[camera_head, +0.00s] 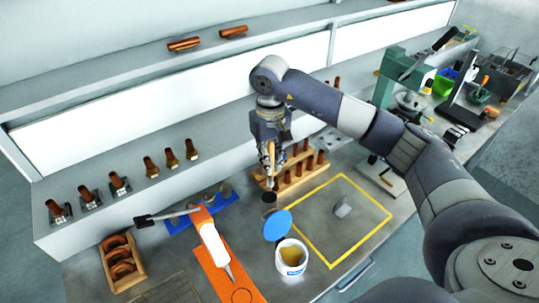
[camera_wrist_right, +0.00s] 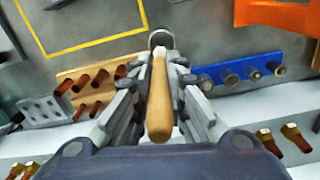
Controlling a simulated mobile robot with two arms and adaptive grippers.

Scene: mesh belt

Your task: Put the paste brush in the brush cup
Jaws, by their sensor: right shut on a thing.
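My right gripper (camera_head: 271,150) is shut on the paste brush, above the middle of the bench. The brush's wooden handle (camera_wrist_right: 160,98) stands between the fingers in the right wrist view, pointing down and away from the camera. The small dark brush cup (camera_head: 268,199) is directly below the gripper; its round rim (camera_wrist_right: 161,38) shows at the far end of the handle. The brush's lower end meets the cup's opening in the picture, but I cannot tell how deep it is. The bristles are hidden. My left gripper is in neither view.
A white paste tub (camera_head: 291,262) and a blue lid (camera_head: 277,226) stand close in front of the cup. A wooden rack (camera_head: 290,177) with brown pieces is just behind it. An orange mat (camera_head: 215,273) with a tube lies left; a yellow outline (camera_head: 365,193) lies right.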

